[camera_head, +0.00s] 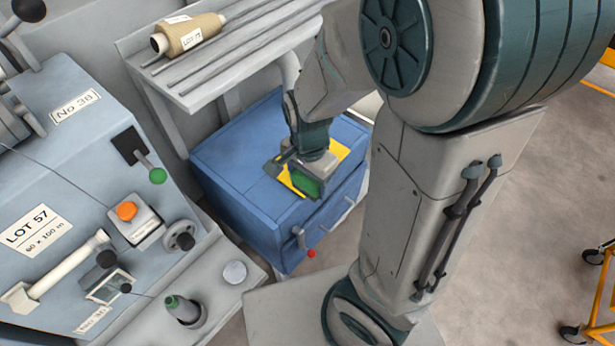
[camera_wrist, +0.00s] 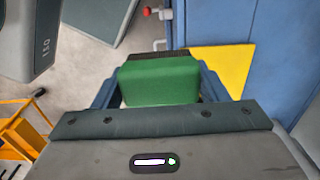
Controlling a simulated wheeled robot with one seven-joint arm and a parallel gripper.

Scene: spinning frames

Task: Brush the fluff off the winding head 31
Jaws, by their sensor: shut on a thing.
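My gripper (camera_head: 306,172) is shut on a green block-shaped brush (camera_head: 307,187) over the blue cabinet. In the wrist view the brush (camera_wrist: 160,82) sits between the two fingers of my gripper (camera_wrist: 160,92), with a dark bristle strip at its far edge. A grey-blue machine (camera_head: 70,150) at the left carries the labels "No 38" and "LOT 57". A small plate (camera_head: 92,319) at its lower edge is too small to read surely. I cannot tell which part is winding head 31, and no fluff is clearly visible.
The blue cabinet (camera_head: 232,165) bears a yellow patch (camera_head: 335,155) and has a red-tipped lever. A grey rack (camera_head: 215,70) above it holds a tan yarn cone (camera_head: 190,35). A green-topped cone (camera_head: 182,309) stands on the machine's ledge. A yellow trolley (camera_head: 598,290) is at the right.

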